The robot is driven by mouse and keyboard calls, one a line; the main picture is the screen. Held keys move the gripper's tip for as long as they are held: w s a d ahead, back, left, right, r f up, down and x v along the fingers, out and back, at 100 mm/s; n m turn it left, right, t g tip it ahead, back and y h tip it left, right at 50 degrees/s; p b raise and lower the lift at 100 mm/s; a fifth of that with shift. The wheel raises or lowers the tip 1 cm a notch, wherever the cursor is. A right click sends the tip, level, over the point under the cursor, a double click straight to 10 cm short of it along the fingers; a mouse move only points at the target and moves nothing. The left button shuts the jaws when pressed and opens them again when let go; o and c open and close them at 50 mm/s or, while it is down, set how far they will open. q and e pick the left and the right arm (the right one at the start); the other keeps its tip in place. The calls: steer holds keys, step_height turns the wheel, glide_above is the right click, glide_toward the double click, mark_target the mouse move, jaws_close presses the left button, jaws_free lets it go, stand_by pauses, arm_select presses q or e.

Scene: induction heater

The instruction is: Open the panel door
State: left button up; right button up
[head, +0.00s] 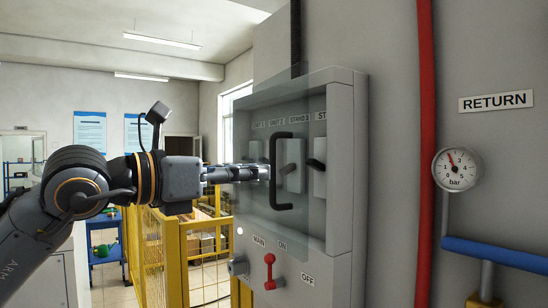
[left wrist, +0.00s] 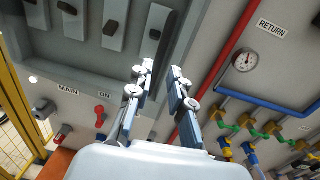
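The grey panel box (head: 341,165) is on the wall in the head view, with a see-through door (head: 252,205) over its front. A black C-shaped handle (head: 284,207) stands upright on the door. My left gripper (head: 264,173) reaches in from the left, with its fingertips at the handle's upright bar. Whether they touch it is unclear. In the left wrist view my left gripper (left wrist: 165,85) has its two fingers apart. I cannot make out the handle clearly between them. My right gripper is in neither view.
Below the door are a red switch (head: 270,272) and a dark knob (head: 238,266). A red pipe (head: 428,150), a pressure gauge (head: 457,169) and a blue pipe (head: 495,253) are at right. A yellow fence (head: 160,255) stands at left behind my arm.

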mark_target(271, 199)
arm_select(q)
steer(key=shift+p+x, duration=0.9)
steer(key=shift+x, duration=1.7)
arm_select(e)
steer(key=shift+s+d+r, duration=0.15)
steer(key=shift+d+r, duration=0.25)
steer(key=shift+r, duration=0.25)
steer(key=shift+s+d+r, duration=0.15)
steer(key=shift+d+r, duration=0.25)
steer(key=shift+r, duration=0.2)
arm_select(q)
steer(key=shift+w+a, duration=0.1)
jaws_close()
steer(key=shift+a+f, duration=0.1)
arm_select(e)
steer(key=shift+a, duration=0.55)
